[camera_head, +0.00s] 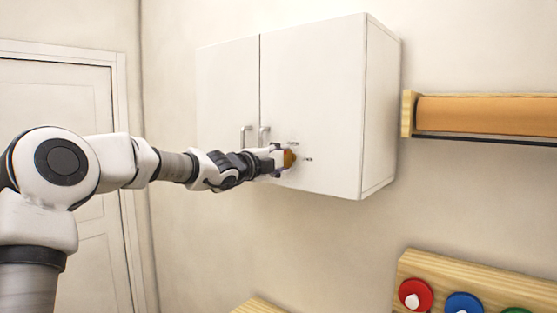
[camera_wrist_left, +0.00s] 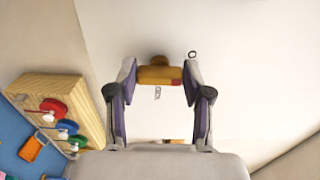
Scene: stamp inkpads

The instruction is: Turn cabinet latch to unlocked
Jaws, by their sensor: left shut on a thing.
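The white wall cabinet (camera_head: 320,85) has two closed doors. Its latch (camera_head: 289,158) is an orange-brown turn piece on the right door, low and to the right of the handles. In the left wrist view the latch (camera_wrist_left: 155,75) lies crosswise between the fingers, with a red mark at its right end. My left gripper (camera_head: 283,158) is shut on the latch; its fingers (camera_wrist_left: 160,76) press on both ends. My right gripper is out of view.
Two bar handles, left (camera_head: 246,136) and right (camera_head: 264,136), stand close to my left wrist. A wooden shelf (camera_head: 408,113) with an orange-brown panel is right of the cabinet. A wooden rack (camera_head: 430,268) with colored round pieces is at lower right.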

